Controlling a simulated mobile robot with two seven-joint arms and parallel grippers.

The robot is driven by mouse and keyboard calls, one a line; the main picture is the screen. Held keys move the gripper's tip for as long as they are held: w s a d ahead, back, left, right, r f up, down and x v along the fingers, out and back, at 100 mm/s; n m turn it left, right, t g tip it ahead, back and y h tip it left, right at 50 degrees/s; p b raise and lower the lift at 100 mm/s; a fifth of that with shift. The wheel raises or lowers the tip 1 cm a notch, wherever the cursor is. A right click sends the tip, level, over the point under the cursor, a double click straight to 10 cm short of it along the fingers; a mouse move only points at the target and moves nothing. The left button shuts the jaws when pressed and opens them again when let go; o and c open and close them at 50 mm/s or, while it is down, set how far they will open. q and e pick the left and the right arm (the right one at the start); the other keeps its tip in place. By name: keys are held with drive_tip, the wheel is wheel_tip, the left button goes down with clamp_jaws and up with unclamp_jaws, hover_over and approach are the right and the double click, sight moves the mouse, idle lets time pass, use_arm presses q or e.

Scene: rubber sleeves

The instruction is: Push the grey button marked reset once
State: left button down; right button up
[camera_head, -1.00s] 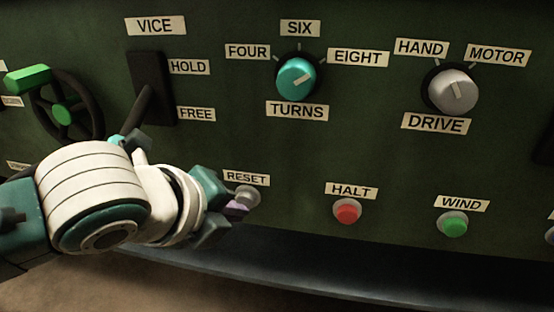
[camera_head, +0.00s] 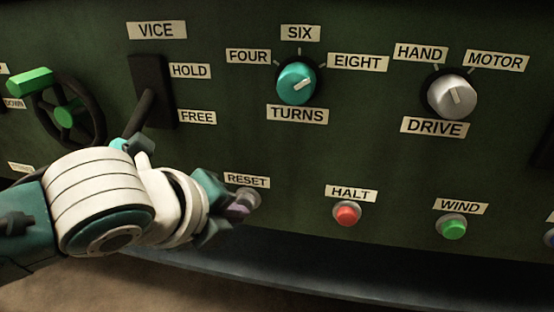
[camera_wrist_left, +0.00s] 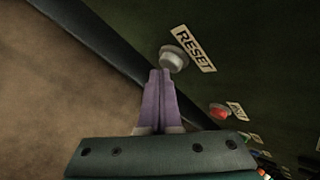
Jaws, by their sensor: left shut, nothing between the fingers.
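The grey reset button (camera_head: 249,196) sits on the dark green panel under its RESET label (camera_head: 247,181). My left gripper (camera_head: 242,206) is shut and empty, with its fingertips right at the button and partly covering it in the head view. In the left wrist view the purple fingers of my left gripper (camera_wrist_left: 159,74) are together, and their tips reach the lower edge of the grey button (camera_wrist_left: 174,58). I cannot tell whether they touch it or whether it is pressed in. My right gripper is not in view.
A red HALT button (camera_head: 347,214) and a green WIND button (camera_head: 453,227) lie to the right. Above are the VICE lever (camera_head: 142,113), the teal TURNS knob (camera_head: 296,83) and the grey DRIVE knob (camera_head: 453,96). A green-handled wheel (camera_head: 66,115) is at left. A dark ledge (camera_head: 330,275) runs below.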

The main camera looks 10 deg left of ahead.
use_arm(q)
drive_tip(key=shift+s+p, duration=0.35)
drive_tip(key=shift+s, duration=0.2)
drive_tip(key=s+p, duration=0.3)
drive_tip(key=s, duration=0.2)
drive_tip(key=shift+a+p, duration=0.15)
drive_tip(key=shift+p, duration=0.15)
idle(0.3)
